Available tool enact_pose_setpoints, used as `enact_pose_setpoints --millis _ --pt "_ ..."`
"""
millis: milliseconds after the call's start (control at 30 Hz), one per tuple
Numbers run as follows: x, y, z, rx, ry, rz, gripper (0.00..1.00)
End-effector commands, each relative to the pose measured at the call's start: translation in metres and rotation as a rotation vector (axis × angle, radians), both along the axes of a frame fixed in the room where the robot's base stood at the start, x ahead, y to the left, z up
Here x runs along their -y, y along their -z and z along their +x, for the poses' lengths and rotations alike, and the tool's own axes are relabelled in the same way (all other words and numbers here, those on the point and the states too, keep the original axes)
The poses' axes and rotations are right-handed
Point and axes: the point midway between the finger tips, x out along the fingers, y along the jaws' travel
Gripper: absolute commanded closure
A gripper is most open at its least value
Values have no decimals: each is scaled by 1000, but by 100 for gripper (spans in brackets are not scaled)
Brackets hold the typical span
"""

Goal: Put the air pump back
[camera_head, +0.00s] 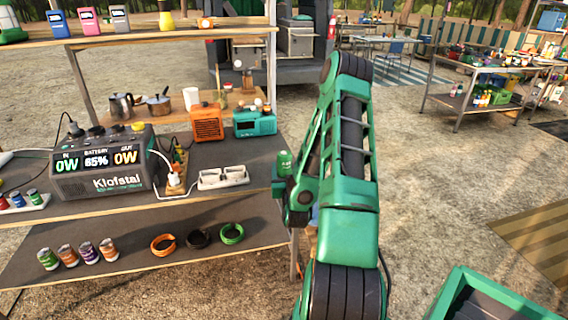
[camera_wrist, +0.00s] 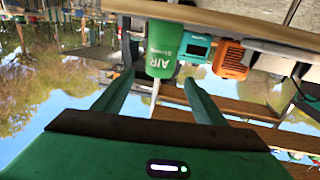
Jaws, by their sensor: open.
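The green air pump (camera_head: 284,163), with white lettering, is at the right end of the workbench's middle shelf (camera_head: 215,202). In the wrist view, which looks upside down, the air pump (camera_wrist: 166,48) shows the word AIR and a pale thin part extending from one end. My gripper (camera_wrist: 158,80) is open, with one green finger on each side of the pump in that picture. I see no finger closed on it; whether either touches it is unclear. In the head view my arm hides most of the gripper and the pump's surroundings.
An orange box (camera_head: 207,123) and a teal radio (camera_head: 255,122) stand behind the pump. A power station (camera_head: 102,165) and a white socket strip (camera_head: 223,177) are to its left. A green crate (camera_head: 500,285) is at lower right.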

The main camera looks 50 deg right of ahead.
Motion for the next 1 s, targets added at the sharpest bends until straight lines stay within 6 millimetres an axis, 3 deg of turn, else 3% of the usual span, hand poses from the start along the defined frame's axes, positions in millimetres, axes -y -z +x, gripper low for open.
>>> enact_pose_setpoints --millis 267,467,767,1000 --pt "-20 0 -23 -2 -1 1 35" --pt "-27 -2 -13 -65 -43 16 35" --pt "-51 -7 8 -344 -152 101 35" --pt "-66 -20 -10 -560 -173 191 35"
